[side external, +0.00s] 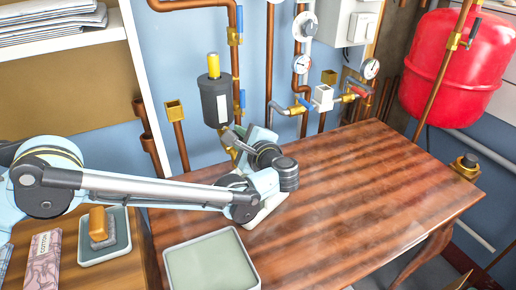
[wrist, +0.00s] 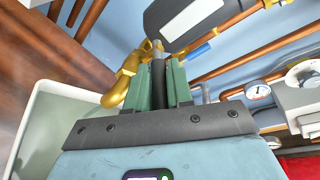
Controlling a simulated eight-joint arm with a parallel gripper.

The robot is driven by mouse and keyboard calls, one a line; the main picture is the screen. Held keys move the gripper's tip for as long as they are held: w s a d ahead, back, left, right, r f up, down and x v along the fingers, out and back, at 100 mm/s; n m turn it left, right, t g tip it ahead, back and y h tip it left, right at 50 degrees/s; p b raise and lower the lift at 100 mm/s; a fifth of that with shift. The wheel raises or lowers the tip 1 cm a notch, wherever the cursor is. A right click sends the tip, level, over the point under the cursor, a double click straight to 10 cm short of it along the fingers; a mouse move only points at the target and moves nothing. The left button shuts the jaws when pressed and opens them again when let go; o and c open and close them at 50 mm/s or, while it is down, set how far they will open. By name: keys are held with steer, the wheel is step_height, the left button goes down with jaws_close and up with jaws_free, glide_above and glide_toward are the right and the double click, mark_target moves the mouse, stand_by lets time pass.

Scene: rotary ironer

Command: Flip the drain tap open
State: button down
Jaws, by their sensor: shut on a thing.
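The drain tap is a brass fitting (wrist: 128,76) below the dark canister, seen best in the wrist view at the left of my fingers. My gripper (wrist: 158,66) has its green-padded fingers closed around a dark grey bar (wrist: 158,77), which appears to be the tap's lever. In the side view my gripper (side external: 240,136) is just below and right of the dark canister (side external: 214,101). The tap is mostly hidden there behind my wrist and fingers, so the lever's angle is hard to tell.
Copper pipes, blue-handled valves (side external: 242,102) and gauges (side external: 302,63) line the wall close behind. A red tank (side external: 453,62) hangs at the right. A pale-rimmed tray (side external: 246,264) stands at the front. The wooden table (side external: 365,190) is clear to the right.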

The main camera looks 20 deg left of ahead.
steer(key=shift+s+a+m+t+h, duration=0.15)
steer(key=shift+s+m+t+h, duration=0.1)
steer(key=shift+m+t+h, duration=0.45)
steer(key=shift+s+a+m+t+h, duration=0.25)
steer(key=shift+m+t+h, duration=0.25)
steer(key=shift+m+h, duration=0.4)
steer(key=shift+s+a+m+t+h, duration=0.1)
steer(key=shift+s+m+t+h, duration=0.15)
steer(key=shift+m+t+h, duration=0.45)
steer(key=c, duration=1.4)
jaws_free()
steer(key=shift+o, duration=0.2)
steer(key=v, duration=1.2)
steer(key=shift+r, duration=0.2)
